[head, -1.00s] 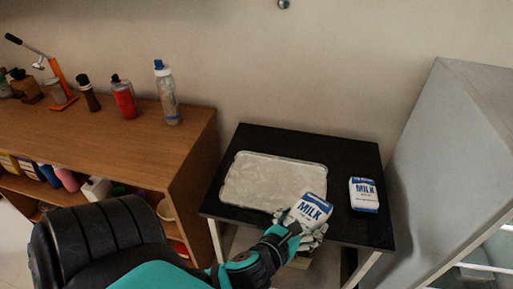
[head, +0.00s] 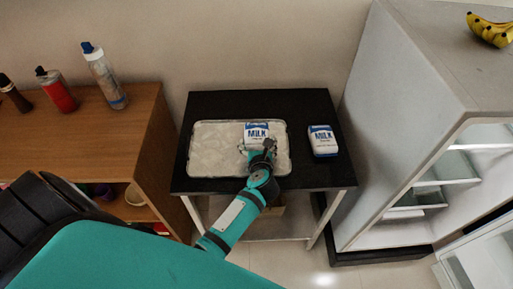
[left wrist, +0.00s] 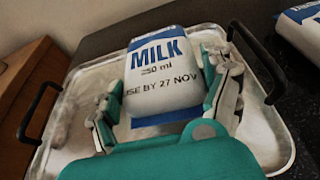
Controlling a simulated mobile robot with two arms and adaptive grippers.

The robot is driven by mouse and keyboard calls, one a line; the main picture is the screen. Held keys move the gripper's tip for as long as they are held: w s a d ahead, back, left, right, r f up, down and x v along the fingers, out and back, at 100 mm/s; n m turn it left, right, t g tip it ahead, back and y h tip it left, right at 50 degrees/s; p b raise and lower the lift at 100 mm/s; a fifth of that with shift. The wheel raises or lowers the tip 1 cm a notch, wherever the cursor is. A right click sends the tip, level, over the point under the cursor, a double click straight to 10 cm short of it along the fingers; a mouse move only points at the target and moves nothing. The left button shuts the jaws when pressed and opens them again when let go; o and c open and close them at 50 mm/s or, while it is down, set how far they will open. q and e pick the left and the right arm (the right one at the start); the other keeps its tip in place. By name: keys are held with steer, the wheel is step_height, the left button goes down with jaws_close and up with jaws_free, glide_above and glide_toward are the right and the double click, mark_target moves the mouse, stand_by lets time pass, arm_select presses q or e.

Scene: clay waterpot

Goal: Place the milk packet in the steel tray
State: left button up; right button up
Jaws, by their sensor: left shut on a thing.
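A white and blue milk packet (head: 257,131) is between the fingers of my left gripper (head: 257,150), which is shut on it. The packet also shows in the left wrist view (left wrist: 162,75), with a finger on each side. It is over the steel tray (head: 212,152); I cannot tell whether it touches the tray floor. The tray, with dark handles, also shows in the left wrist view (left wrist: 80,95). My right gripper is not in view.
The black table (head: 320,178) holds the tray. A wooden shelf (head: 135,120) with bottles stands at the left.

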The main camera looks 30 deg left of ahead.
arm_select(q)
steer(key=shift+f, duration=1.15)
steer(key=shift+f+b, duration=0.25)
steer(key=shift+b, duration=0.05)
steer(key=o, duration=1.5)
steer(key=shift+r, duration=0.15)
steer(key=shift+s+d+r+p, duration=0.1)
steer(key=shift+r+p, duration=0.05)
steer(key=shift+p, duration=0.15)
steer(key=b+v, duration=0.1)
steer(key=v, duration=0.6)
steer(key=shift+s, duration=0.15)
